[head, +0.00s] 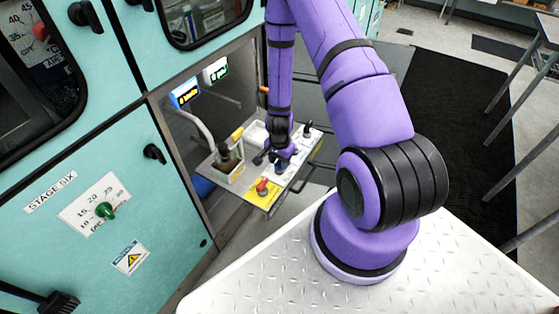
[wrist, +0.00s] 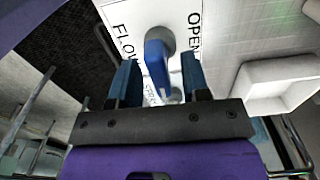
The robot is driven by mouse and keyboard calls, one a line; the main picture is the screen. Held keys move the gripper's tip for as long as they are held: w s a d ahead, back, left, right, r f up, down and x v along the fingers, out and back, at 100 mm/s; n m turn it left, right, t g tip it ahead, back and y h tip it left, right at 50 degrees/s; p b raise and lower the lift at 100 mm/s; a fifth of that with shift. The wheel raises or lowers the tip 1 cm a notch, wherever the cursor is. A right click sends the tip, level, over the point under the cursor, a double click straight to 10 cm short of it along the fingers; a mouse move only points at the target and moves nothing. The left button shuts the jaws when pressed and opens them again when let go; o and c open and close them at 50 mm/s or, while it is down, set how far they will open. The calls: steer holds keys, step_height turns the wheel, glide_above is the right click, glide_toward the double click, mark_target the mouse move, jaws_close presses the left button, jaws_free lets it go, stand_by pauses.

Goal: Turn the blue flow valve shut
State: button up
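The blue flow valve handle (wrist: 158,62) stands out from a white plate (wrist: 185,15) printed "FLOW" and "OPEN" in the wrist view. The handle points roughly along my fingers. My gripper (wrist: 159,72) has its two fingers apart, one on each side of the handle, with a visible gap at both sides. In the head view my gripper (head: 275,156) is low over the panel shelf (head: 288,188), and a bit of blue, likely the valve (head: 281,168), shows beside it. The handle's base is partly hidden there by my gripper.
A red button (head: 262,187) on yellow sits at the shelf's near edge. A white tray (wrist: 280,85) lies right of the valve in the wrist view. Teal cabinet doors (head: 95,180) flank the opening.

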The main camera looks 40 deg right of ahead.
steer(key=shift+r, duration=0.15)
step_height(320, 180, up, 10)
steer(key=shift+r, duration=0.25)
stand_by(0.4)
stand_by(0.4)
steer(key=a+r+n+t+y, duration=0.1)
steer(key=a+r+n, duration=0.25)
steer(key=r, duration=0.95)
steer(key=a+r+n+t, duration=0.2)
steer(key=a+r+n, duration=0.15)
steer(key=r, duration=1.05)
steer(key=s+a+r+n+t, duration=0.1)
steer(key=s+a+r+n, duration=0.1)
steer(key=s+r, duration=0.6)
steer(key=s+a+r+n+t+h, duration=0.1)
steer(key=s+r+n, duration=0.4)
steer(key=s+r, duration=0.4)
steer(key=shift+s+a+r, duration=0.3)
steer(key=shift+s+a, duration=0.1)
steer(key=shift+s, duration=0.45)
